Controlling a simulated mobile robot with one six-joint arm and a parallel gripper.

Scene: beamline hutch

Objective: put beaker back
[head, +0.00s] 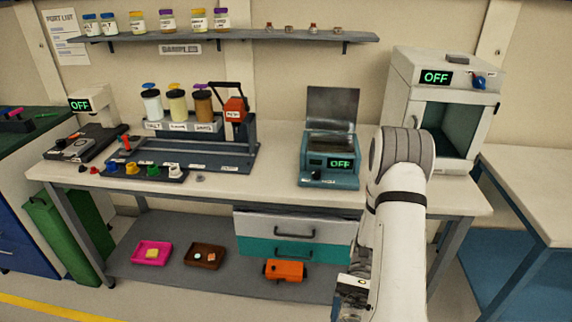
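I cannot make out a beaker in the head view; it may be hidden or outside the picture. My gripper (350,298) is at the lower middle right, in front of the bench and low by the drawers. Only a small dark part of it shows beside my white arm, and its fingertips are not clear. I cannot tell whether it is open or holds anything.
The bench top (275,150) carries a jar rack (190,130), a teal machine with its lid up (330,150) and a white oven-like box (440,105). Drawers (290,240) hang below. The lower shelf (225,262) holds a pink tray (136,262), a brown tray (190,262) and an orange box (285,270).

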